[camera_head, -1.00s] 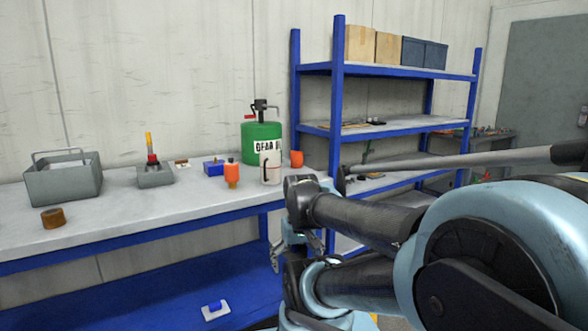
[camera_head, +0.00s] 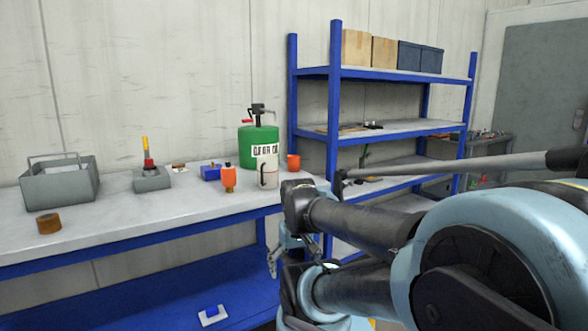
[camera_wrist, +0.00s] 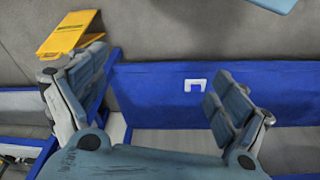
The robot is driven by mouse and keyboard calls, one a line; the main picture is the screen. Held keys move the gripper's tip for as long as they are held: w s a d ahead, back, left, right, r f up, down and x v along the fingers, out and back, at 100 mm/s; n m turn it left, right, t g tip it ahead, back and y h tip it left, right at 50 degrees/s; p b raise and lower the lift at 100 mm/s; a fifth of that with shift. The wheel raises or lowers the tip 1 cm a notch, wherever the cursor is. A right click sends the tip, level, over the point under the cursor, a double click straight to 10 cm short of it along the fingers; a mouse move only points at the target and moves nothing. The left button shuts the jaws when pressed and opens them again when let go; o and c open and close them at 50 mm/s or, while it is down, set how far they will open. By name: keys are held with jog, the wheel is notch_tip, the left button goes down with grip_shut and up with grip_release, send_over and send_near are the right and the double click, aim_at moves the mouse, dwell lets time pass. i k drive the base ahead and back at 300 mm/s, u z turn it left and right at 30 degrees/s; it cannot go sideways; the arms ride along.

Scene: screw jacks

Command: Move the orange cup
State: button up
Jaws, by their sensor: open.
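An orange cup (camera_head: 293,162) stands upright on the grey workbench top (camera_head: 120,222), near its right end, just right of the green can. My gripper (camera_head: 277,258) hangs in front of the bench, below the top's level and lower than the cup. It is apart from the cup. In the wrist view my gripper (camera_wrist: 155,92) has its two fingers wide apart with nothing between them. The cup does not show in the wrist view.
A green can (camera_head: 258,137) with a pump, a white mug (camera_head: 267,172) and an orange bottle (camera_head: 229,179) crowd around the cup. A grey tray (camera_head: 60,186) stands at the left. Blue shelving (camera_head: 335,110) rises at the right. A yellow folded object (camera_wrist: 68,34) lies on the floor.

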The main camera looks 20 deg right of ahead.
aim_at(293, 160)
jog(key=z, duration=2.15)
jog(key=k, duration=0.75)
jog(key=u, duration=1.25)
jog(key=i, duration=1.1)
jog(key=z, duration=0.05)
